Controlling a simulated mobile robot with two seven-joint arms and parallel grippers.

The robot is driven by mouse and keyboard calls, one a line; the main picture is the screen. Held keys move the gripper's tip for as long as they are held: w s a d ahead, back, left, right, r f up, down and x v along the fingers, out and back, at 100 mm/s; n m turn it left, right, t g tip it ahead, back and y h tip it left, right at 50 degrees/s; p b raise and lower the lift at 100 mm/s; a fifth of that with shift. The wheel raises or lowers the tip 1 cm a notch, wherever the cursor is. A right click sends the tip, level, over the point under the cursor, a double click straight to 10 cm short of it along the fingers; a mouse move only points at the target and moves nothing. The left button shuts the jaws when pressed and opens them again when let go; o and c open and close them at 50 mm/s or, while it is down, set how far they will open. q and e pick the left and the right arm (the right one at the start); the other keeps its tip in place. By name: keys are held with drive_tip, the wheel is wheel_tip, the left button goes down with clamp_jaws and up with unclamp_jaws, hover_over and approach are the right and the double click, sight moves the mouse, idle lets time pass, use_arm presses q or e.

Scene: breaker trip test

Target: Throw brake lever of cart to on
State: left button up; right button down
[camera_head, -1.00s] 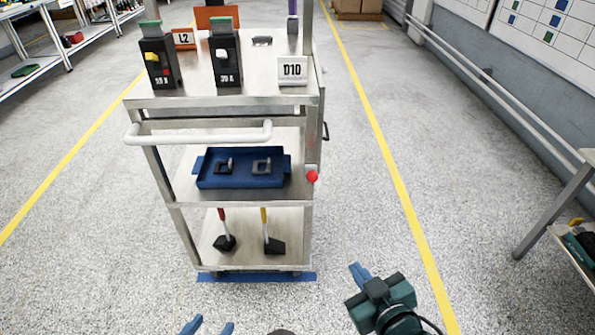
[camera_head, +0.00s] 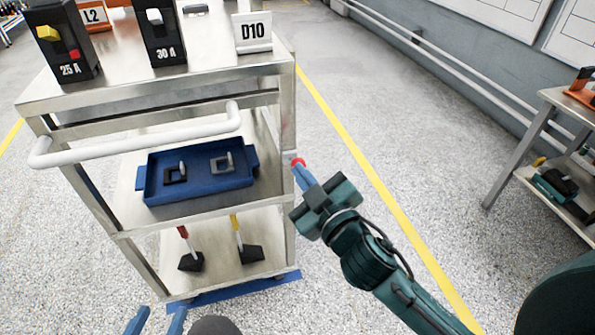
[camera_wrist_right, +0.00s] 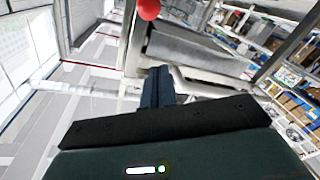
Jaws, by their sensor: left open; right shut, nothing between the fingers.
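The cart (camera_head: 262,88) is a metal trolley with a white push handle (camera_head: 140,137). The brake lever's red knob (camera_head: 298,161) sits at the cart's right front post, beside the middle shelf. My right gripper (camera_head: 303,173) is shut and empty, its blue fingertips right by the knob and partly covering it. In the right wrist view the knob (camera_wrist_right: 149,9) is at the top edge, beyond the shut fingertips (camera_wrist_right: 158,72); I cannot tell whether they touch. My left gripper (camera_head: 156,318) is open and empty at the bottom edge, low in front of the cart.
A blue tray (camera_head: 200,190) lies on the middle shelf. A workbench (camera_head: 545,110) stands at right. The floor between is clear.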

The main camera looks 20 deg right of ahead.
drive_tip(key=w+f+b, duration=0.1)
drive_tip(key=w+f, duration=0.2)
drive_tip(key=w, duration=0.4)
drive_tip(key=shift+w+d+f, duration=0.15)
drive_tip(key=shift+w+d, duration=0.05)
drive_tip(key=shift+w, duration=0.05)
drive_tip(key=shift+b, duration=0.35)
